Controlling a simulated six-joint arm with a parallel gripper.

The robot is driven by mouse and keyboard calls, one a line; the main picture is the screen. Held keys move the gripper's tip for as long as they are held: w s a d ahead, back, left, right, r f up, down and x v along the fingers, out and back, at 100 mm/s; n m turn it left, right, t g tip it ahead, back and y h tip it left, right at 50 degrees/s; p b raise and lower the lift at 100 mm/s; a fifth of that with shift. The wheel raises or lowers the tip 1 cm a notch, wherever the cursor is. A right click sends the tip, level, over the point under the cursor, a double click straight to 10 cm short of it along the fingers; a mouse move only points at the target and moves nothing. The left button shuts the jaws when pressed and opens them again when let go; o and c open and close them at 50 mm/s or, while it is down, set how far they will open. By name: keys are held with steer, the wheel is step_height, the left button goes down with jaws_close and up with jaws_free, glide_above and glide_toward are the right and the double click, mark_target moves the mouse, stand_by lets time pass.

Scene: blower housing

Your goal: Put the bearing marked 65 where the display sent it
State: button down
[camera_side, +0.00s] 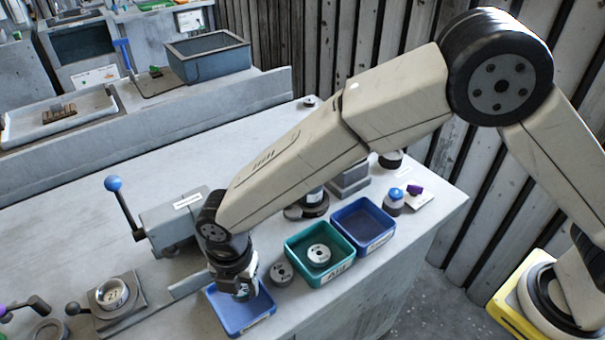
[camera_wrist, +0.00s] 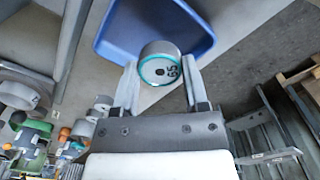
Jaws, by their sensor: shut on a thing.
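The bearing marked 65 (camera_wrist: 160,66) is a grey cylinder with a teal ring around its marked face. My gripper (camera_side: 242,291) is shut on it, one finger on each side, as the wrist view shows. In the side view my gripper points down at the near blue tray (camera_side: 262,319), and the bearing is mostly hidden by the fingers. The wrist view shows the bearing in front of the blue tray (camera_wrist: 203,48); whether it touches the floor of the tray I cannot tell. No readable display shows.
A green tray (camera_side: 291,252) holding a bearing (camera_side: 319,254) and a dark blue tray (camera_side: 362,222) stand to the right. A loose bearing (camera_side: 281,272) stands between my gripper and the green tray. A fixture with a blue-knobbed lever (camera_side: 114,184) and a ring on a block (camera_side: 112,294) are left.

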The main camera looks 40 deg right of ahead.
steer(key=shift+w+a+f, duration=0.15)
steer(key=shift+f, duration=0.05)
steer(key=shift+w+f, duration=0.1)
steer(key=shift+f, duration=0.1)
steer(key=shift+a+f, duration=0.1)
steer(key=shift+f, duration=1.45)
steer(key=shift+f, duration=0.15)
steer(key=shift+c, duration=0.5)
jaws_free()
step_height(320, 180, up, 12)
steer(key=shift+r, duration=0.15)
steer(key=shift+w, duration=0.1)
